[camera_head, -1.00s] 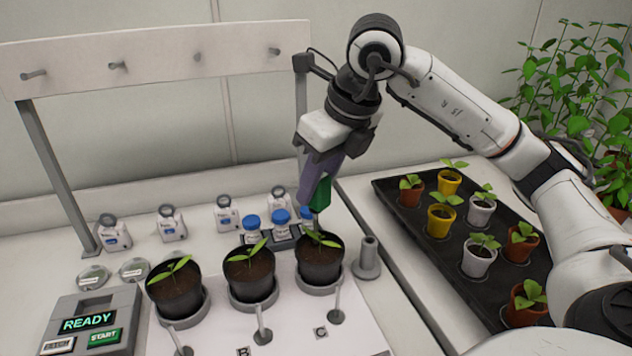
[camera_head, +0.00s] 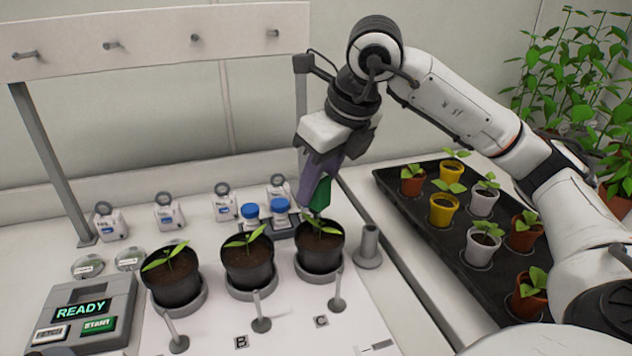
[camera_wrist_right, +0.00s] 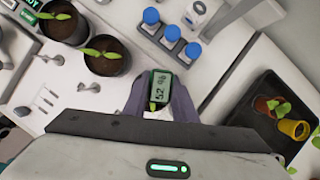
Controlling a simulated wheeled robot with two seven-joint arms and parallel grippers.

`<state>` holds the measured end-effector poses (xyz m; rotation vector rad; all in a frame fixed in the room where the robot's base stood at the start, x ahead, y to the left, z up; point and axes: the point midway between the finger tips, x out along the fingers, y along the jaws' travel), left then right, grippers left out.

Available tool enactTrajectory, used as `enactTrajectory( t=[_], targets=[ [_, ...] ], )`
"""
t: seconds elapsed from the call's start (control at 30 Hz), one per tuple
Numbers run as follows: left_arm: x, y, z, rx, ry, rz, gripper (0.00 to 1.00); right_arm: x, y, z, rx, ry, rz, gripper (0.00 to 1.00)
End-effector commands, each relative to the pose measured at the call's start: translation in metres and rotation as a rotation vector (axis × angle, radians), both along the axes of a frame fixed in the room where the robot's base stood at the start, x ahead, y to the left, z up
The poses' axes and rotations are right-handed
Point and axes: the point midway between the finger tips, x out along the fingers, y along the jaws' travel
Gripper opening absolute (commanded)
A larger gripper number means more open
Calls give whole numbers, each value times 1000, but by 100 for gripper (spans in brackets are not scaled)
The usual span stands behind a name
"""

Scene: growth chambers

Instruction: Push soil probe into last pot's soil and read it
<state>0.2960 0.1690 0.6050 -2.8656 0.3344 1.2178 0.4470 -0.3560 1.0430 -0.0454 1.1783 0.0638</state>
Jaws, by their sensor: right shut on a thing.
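Three black pots with dark soil and a seedling stand in a row: the left pot (camera_head: 172,288), the middle pot (camera_head: 249,268) and the last pot (camera_head: 320,257) by the C label. My right gripper (camera_head: 322,176) is shut on the green soil probe (camera_head: 319,194), above and behind the last pot. The probe's lower end is close to the soil; its tip is hidden, so I cannot tell its depth. In the right wrist view the probe's display (camera_wrist_right: 159,92) faces the camera and seems to read 52 %. My left gripper is not in view.
Blue-capped bottles (camera_head: 250,212) stand right behind the pots. A grey holder (camera_head: 369,247) is right of the last pot. A console (camera_head: 85,312) shows READY. A black tray (camera_head: 420,232) of small potted seedlings lies to the right. Thin grey posts (camera_head: 338,292) stand in front of the pots.

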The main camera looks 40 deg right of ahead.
Motion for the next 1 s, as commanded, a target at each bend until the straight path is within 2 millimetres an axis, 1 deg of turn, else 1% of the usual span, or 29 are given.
enactTrajectory(
  t=[0.3,0.8,0.83,0.93,0.97,1.0],
  targets=[
    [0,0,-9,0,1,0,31,0,0,-10,0,-1,0,0],
    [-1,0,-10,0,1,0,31,0,0,-11,0,0,0,0],
    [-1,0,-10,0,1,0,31,0,0,-11,0,0,0,26],
    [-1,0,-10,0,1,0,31,0,0,-11,0,0,0,43],
    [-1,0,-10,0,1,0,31,0,0,-11,0,0,0,46],
    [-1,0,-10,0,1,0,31,0,0,-11,0,0,0,46]
  ],
)
